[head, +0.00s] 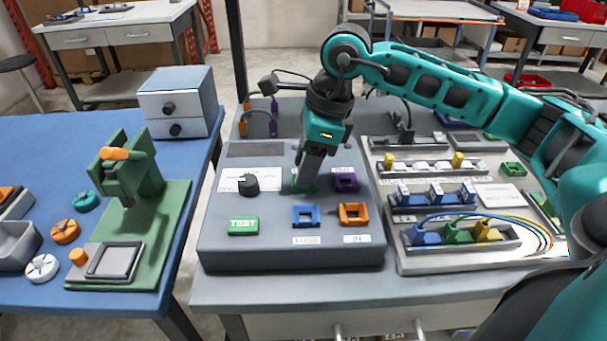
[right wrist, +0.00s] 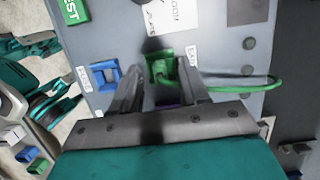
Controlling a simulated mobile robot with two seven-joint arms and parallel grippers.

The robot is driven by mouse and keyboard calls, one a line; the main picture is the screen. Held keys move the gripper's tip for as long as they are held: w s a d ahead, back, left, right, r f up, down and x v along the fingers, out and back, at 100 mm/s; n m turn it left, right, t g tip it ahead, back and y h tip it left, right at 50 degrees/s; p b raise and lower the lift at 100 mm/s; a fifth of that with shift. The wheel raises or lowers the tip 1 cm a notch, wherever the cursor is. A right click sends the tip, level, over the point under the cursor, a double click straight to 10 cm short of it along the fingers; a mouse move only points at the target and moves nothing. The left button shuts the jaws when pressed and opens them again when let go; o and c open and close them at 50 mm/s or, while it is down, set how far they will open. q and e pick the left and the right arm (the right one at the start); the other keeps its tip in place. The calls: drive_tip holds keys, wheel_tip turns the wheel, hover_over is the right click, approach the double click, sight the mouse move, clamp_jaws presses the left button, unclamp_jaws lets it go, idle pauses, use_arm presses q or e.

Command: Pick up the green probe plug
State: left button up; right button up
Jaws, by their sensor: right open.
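The green probe plug (right wrist: 163,76) shows in the right wrist view at the green square socket (right wrist: 152,62), with a green cable running off to the right. How deep it sits in the socket I cannot tell. My right gripper (right wrist: 161,88) is open, with one finger on each side of the plug and a gap to each. In the head view my right gripper (head: 306,184) points down over the green socket (head: 297,183) on the grey panel (head: 270,250) and hides most of it and the plug. My left gripper is not in view.
A purple socket (head: 345,180) stands close right of the gripper. Blue (head: 306,216) and orange (head: 354,214) sockets lie nearer me. A black knob (head: 249,184) and green TEST button (head: 243,225) are to the left. A board (head: 459,262) with several plugs is right.

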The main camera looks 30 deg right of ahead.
drive_tip(key=shift+c, duration=0.3)
drive_tip(key=c, duration=0.7)
clamp_jaws()
wheel_tip(320, 180, up, 20)
drive_tip(key=p, duration=0.1)
drive_tip(key=shift+p, duration=0.4)
drive_tip(key=shift+r+p, duration=0.6)
drive_tip(key=shift+r, duration=0.4)
